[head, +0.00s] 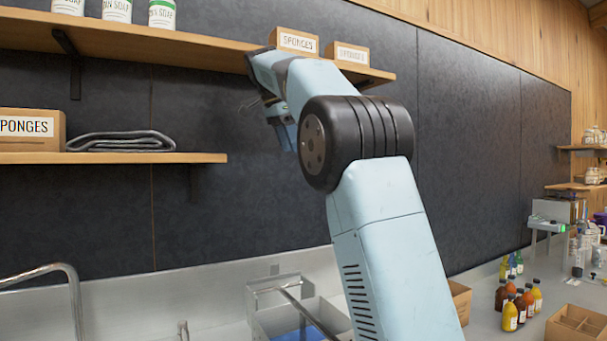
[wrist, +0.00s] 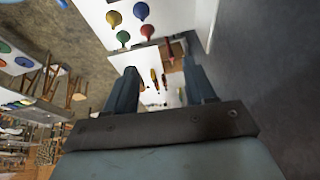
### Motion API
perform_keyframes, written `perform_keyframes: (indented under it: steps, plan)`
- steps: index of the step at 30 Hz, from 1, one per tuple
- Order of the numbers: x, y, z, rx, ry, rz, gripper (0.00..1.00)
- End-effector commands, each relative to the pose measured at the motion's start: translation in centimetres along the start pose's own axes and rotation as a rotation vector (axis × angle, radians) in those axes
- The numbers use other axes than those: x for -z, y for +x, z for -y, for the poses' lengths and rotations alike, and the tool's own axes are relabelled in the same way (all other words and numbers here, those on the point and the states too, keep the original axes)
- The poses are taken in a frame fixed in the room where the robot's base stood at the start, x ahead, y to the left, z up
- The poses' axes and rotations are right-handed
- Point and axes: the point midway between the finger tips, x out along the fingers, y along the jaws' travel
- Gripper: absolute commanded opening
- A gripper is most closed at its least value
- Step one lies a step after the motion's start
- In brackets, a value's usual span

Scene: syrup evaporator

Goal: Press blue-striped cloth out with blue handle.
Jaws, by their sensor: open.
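My gripper (head: 284,128) is raised in front of the dark wall panel, beside the upper shelf. In the wrist view its two blue fingers (wrist: 163,82) stand apart with nothing held between them. A metal box-like fixture (head: 262,318) with a grey lever bar stands at the bottom of the head view, well below my gripper. A patch of plain blue (head: 300,334) shows inside it, cut off by the frame edge; I cannot tell whether it is cloth. No blue stripes and no clearly blue handle can be made out. My arm hides part of the counter.
The upper shelf (head: 215,52) holds soap containers and sponge boxes close to my arm. A metal tap (head: 60,270) rises lower left. Several bottles (head: 518,303) and cardboard boxes stand lower right.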

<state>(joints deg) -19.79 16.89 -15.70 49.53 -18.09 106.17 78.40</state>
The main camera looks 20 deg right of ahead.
Motion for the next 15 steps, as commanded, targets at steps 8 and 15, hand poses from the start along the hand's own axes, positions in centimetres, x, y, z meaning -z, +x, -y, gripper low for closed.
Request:
perform_keyframes:
  steps: [8, 15]
  plan:
    - [0.0, 4.2, -0.1, -0.002, 0.0, 0.001, 0.55]
    - [0.0, 7.6, -0.1, -0.001, 0.0, 0.001, 0.55]
